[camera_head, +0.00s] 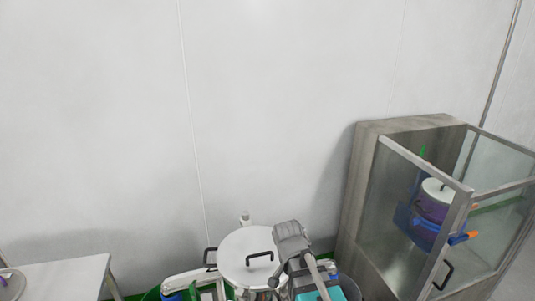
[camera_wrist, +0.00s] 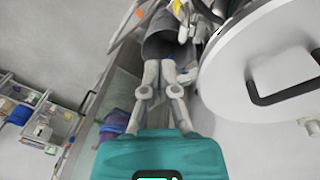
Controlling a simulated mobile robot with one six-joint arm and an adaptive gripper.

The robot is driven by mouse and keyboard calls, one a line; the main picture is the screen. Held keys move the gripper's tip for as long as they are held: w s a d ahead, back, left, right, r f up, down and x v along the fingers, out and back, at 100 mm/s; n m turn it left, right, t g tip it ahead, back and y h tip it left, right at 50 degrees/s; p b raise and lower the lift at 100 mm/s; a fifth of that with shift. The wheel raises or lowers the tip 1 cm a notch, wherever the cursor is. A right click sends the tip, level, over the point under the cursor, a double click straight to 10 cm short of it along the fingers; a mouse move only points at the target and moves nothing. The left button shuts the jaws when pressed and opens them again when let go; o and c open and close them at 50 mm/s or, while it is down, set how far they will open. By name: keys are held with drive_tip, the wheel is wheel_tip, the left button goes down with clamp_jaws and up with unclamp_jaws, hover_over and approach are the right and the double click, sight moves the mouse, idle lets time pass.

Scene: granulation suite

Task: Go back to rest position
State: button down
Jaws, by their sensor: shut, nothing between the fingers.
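My gripper shows in the wrist view (camera_wrist: 167,70), its teal body at the bottom and its two grey fingers reaching up, tips close together with nothing between them. In the head view only part of the teal body shows at the bottom edge, beside my grey arm; the fingertips are out of sight there. The gripper is beside a large white round lid (camera_head: 240,262) with a black handle. The lid also fills the right of the wrist view (camera_wrist: 235,75), apart from the fingers.
A grey bin (camera_wrist: 160,47) with pale glove-like items lies beyond the fingertips. A glass-fronted steel cabinet (camera_head: 358,190) stands right, holding a purple vessel (camera_head: 433,208) with a white lid. A white table (camera_head: 65,276) is at lower left. The wall above is bare.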

drive_tip(key=s+d+n+y, duration=0.1)
drive_tip(key=s+d+n, duration=0.1)
drive_tip(key=d+n, duration=0.4)
drive_tip(key=d, duration=0.3)
drive_tip(key=shift+s+f+n+y, duration=0.3)
drive_tip(key=shift+f, duration=0.05)
idle(0.9)
